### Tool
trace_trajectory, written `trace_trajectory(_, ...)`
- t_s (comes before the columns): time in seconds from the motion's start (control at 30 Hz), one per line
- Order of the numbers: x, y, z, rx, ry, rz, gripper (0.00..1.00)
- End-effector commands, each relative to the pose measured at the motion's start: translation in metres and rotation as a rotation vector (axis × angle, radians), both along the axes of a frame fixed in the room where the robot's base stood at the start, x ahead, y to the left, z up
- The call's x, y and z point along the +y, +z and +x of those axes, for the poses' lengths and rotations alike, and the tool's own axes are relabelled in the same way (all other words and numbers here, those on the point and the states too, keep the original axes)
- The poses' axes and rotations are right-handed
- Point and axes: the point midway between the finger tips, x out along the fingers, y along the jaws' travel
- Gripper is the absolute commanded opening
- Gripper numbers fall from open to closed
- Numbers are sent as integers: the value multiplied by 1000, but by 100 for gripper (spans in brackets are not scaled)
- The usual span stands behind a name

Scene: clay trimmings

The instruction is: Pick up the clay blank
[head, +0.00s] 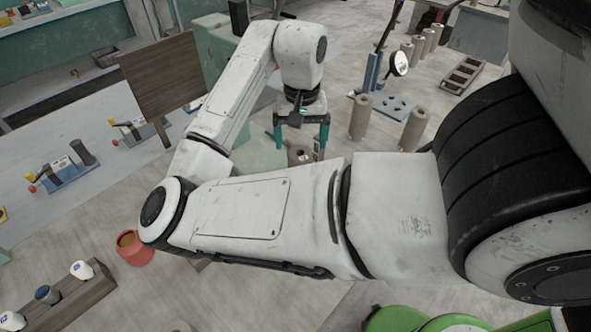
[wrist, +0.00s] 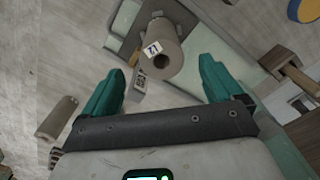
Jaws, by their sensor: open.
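A grey-brown clay cylinder with a hole in its end, seemingly the clay blank (wrist: 167,52), shows in the wrist view just beyond and between my fingertips. It bears a small white label. In the head view a similar blank (head: 300,157) shows below my gripper (head: 301,140), partly hidden by my arm. My gripper is open, its two teal fingers apart with nothing between them, and it also shows in the wrist view (wrist: 161,72). I cannot tell how far the fingertips are from the blank. Similar cylinders stand to the right, one nearer (head: 360,117) and one beside it (head: 414,130).
A blue holed plate (head: 389,104) and a wooden tray with compartments (head: 462,74) lie to the right. A brown upright board (head: 163,77) stands behind at left. An orange pot (head: 135,249) is at lower left. The worktop at left is partly clear.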

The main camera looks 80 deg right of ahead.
Motion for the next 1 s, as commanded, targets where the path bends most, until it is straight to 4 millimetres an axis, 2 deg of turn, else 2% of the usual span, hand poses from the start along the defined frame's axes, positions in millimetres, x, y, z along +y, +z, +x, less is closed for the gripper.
trace_trajectory(0.1,0,-16,1,0,1,0,93)
trace_trajectory(0.37,-1,-34,2,0,1,0,93)
trace_trajectory(0.63,-2,-70,3,0,1,-1,93)
trace_trajectory(0.93,-2,-77,3,-2,0,-3,93)
trace_trajectory(1.0,-2,-77,3,-2,0,-3,88)
